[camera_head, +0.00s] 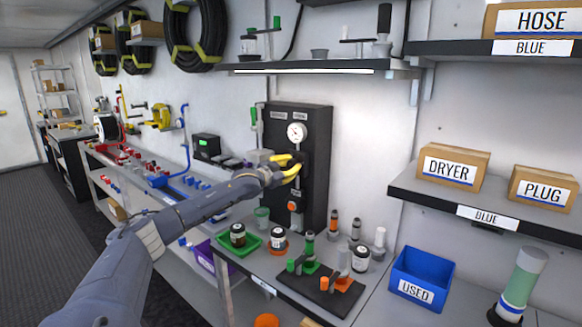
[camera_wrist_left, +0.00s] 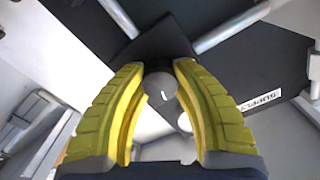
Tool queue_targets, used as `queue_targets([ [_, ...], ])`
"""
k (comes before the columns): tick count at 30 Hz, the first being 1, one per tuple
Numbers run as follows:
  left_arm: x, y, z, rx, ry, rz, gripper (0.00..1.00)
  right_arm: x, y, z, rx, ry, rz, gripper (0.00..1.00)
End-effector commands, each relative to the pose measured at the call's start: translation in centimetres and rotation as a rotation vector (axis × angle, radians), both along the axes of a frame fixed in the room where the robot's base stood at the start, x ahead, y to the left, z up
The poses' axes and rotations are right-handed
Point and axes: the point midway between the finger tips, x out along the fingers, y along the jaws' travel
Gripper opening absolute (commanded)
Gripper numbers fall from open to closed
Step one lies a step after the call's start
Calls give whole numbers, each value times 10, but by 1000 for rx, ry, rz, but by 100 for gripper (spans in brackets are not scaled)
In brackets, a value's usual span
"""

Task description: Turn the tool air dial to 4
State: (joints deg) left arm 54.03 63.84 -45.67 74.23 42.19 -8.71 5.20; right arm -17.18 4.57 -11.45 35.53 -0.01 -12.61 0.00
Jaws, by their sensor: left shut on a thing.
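The tool air dial (camera_wrist_left: 160,86) is a dark grey round knob with a short white mark, seen between my finger pads in the left wrist view. My left gripper (camera_head: 292,167) has yellow fingers and is shut on the dial, at the front of the black upright panel (camera_head: 318,150). A finger lies along each side of the knob in the left wrist view (camera_wrist_left: 162,70). In the head view the gripper hides the dial, and I cannot read any scale numbers. A white round gauge (camera_head: 297,132) sits above the gripper on the panel. My right gripper is not in view.
An orange knob (camera_head: 292,206) sits lower on the panel. Jars, a green tray (camera_head: 222,246) and a dark fixture board (camera_head: 310,290) crowd the bench below. A lit shelf (camera_head: 310,68) overhangs the panel. A blue USED bin (camera_head: 421,275) stands at right.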

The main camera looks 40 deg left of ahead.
Motion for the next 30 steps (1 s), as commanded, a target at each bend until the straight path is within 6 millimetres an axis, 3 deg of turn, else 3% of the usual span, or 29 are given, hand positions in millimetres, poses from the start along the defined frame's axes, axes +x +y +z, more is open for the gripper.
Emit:
queue_targets([
  [12,0,0,0,141,1,0,0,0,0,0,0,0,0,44],
  [26,0,0,0,153,2,0,0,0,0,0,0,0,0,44],
  [27,0,0,0,153,2,0,30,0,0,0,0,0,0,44],
  [30,0,0,0,153,2,0,41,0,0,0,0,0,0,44],
])
